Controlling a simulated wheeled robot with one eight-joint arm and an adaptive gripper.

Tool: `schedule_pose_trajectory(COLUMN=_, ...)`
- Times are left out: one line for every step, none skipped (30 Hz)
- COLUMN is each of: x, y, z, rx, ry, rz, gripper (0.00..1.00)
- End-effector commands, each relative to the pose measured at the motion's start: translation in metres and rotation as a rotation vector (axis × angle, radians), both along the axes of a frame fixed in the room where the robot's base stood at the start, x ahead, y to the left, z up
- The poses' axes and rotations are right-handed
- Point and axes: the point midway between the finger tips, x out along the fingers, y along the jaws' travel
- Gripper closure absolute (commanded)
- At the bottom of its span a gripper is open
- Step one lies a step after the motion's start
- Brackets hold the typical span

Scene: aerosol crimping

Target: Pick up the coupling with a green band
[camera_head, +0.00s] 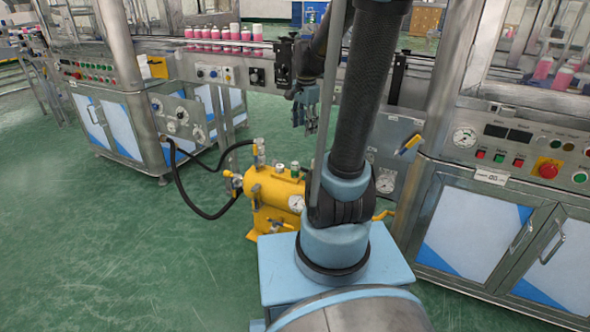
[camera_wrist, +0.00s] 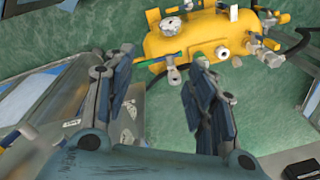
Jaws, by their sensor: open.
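In the wrist view a small grey fitting (camera_wrist: 173,74) with a thin green piece beside it lies just beyond my gripper (camera_wrist: 160,62), against the yellow tank. A second green part (camera_wrist: 197,58) shows by the right fingertip, partly hidden. I cannot tell for sure which of these is the coupling with a green band. My gripper is open, with nothing between its two dark blue fingers.
The yellow tank (camera_head: 275,190) carries gauges and valves; a black hose (camera_head: 187,205) runs from it to the left machine (camera_head: 110,105). A conveyor with pink-and-white cans (camera_head: 228,34) crosses behind. A control cabinet (camera_head: 475,215) stands right. Green floor is clear at left.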

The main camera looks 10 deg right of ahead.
Motion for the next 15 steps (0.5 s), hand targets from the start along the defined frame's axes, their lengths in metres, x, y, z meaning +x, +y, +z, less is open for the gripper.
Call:
schedule_pose_trajectory(x=0.014, y=0.0, z=-0.002, rx=0.005, ry=0.004, rz=-0.049, gripper=0.49)
schedule_pose_trajectory(x=0.022, y=0.0, z=-0.004, rx=0.008, ry=0.007, rz=-0.082, gripper=0.49)
schedule_pose_trajectory(x=0.031, y=0.0, z=-0.007, rx=0.011, ry=0.011, rz=-0.126, gripper=0.49)
schedule_pose_trajectory(x=0.039, y=0.001, z=-0.009, rx=0.014, ry=0.014, rz=-0.158, gripper=0.49)
schedule_pose_trajectory(x=0.046, y=0.001, z=-0.011, rx=0.016, ry=0.017, rz=-0.191, gripper=0.49)
schedule_pose_trajectory(x=0.055, y=0.001, z=-0.014, rx=0.02, ry=0.021, rz=-0.236, gripper=0.49)
schedule_pose_trajectory(x=0.063, y=0.001, z=-0.017, rx=0.023, ry=0.024, rz=-0.269, gripper=0.49)
schedule_pose_trajectory(x=0.07, y=0.001, z=-0.02, rx=0.024, ry=0.027, rz=-0.302, gripper=0.49)
schedule_pose_trajectory(x=0.08, y=0.001, z=-0.024, rx=0.028, ry=0.031, rz=-0.346, gripper=0.49)
schedule_pose_trajectory(x=0.087, y=0.001, z=-0.027, rx=0.029, ry=0.033, rz=-0.379, gripper=0.49)
schedule_pose_trajectory(x=0.095, y=0.002, z=-0.031, rx=0.032, ry=0.035, rz=-0.412, gripper=0.49)
schedule_pose_trajectory(x=0.104, y=0.002, z=-0.036, rx=0.034, ry=0.039, rz=-0.457, gripper=0.49)
schedule_pose_trajectory(x=0.111, y=0.002, z=-0.04, rx=0.036, ry=0.041, rz=-0.49, gripper=0.49)
schedule_pose_trajectory(x=0.118, y=0.002, z=-0.044, rx=0.037, ry=0.045, rz=-0.523, gripper=0.49)
schedule_pose_trajectory(x=0.127, y=0.002, z=-0.05, rx=0.04, ry=0.049, rz=-0.567, gripper=0.49)
